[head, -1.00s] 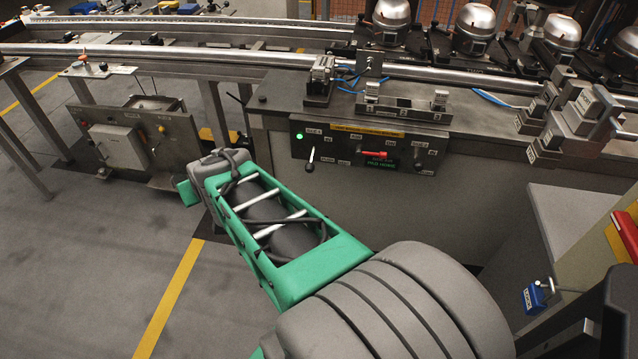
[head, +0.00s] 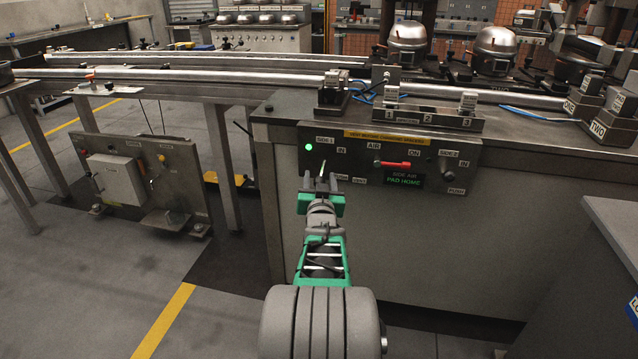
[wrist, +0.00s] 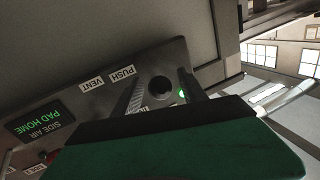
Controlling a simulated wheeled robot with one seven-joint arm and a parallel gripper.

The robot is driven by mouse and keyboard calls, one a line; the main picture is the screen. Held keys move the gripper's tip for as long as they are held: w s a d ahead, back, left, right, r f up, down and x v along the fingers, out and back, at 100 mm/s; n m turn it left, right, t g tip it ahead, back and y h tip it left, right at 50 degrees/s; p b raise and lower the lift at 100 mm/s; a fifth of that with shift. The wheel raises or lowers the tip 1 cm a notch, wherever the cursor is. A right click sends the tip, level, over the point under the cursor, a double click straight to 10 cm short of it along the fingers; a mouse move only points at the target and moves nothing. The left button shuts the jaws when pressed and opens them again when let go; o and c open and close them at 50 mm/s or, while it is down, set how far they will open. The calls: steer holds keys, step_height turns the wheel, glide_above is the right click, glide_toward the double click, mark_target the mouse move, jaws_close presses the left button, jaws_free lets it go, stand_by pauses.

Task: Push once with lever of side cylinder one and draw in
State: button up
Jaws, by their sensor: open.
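The control panel (head: 350,148) is on the front of the workbench. Its SIDE 1 section has a green light (head: 309,147), IN, PUSH and VENT labels, and a short lever (head: 322,168). My gripper (head: 320,190) is directly in front of that lever and hides its lower part. In the wrist view the panel appears upside down, with a dark round lever end or mount (wrist: 162,88) between the two open fingers of my gripper (wrist: 163,92). The green light shows beside the right finger. I cannot tell whether a finger touches the lever.
A red AIR lever (head: 395,164) and the SIDE 2 lever (head: 447,175) are to the right on the panel. A clamp block (head: 333,88) and a numbered fixture (head: 425,118) stand on the bench above. A grey cabinet edge (head: 615,215) is at the right.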

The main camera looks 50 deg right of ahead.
steer(key=shift+x, duration=1.05)
jaws_close()
stand_by(0.6)
